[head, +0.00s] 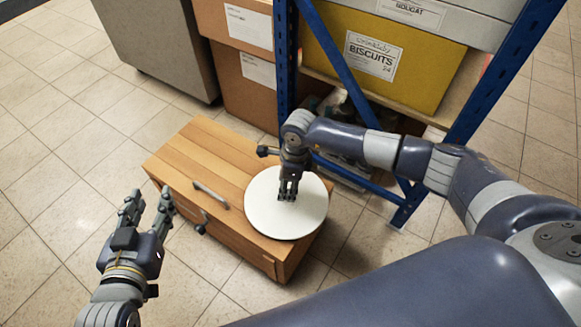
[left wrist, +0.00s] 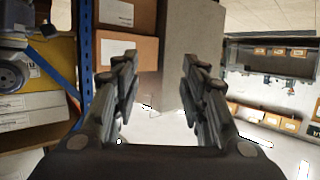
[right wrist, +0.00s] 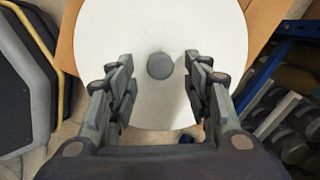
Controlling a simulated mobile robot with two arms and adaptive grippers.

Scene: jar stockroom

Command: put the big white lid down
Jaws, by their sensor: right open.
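The big white lid (head: 262,215) is a round, flat disc lying on the right part of a wooden cabinet's top (head: 170,165). In the right wrist view the lid (right wrist: 115,35) fills the upper middle, with a grey round knob (right wrist: 160,66) at its centre. My right gripper (head: 287,197) points down over the middle of the lid. Its fingers (right wrist: 158,75) are apart, one to each side of the knob, with gaps between. In the head view the gripper hides the knob. My left gripper (head: 148,207) is open and empty, left of the cabinet; its parted fingers (left wrist: 158,75) also show in the left wrist view.
A blue-framed shelf rack (head: 285,50) with a yellow biscuits box (head: 395,70) and cardboard boxes (head: 232,85) stands just behind the cabinet. A grey cabinet (head: 155,45) is at the back left. The tiled floor on the left is clear.

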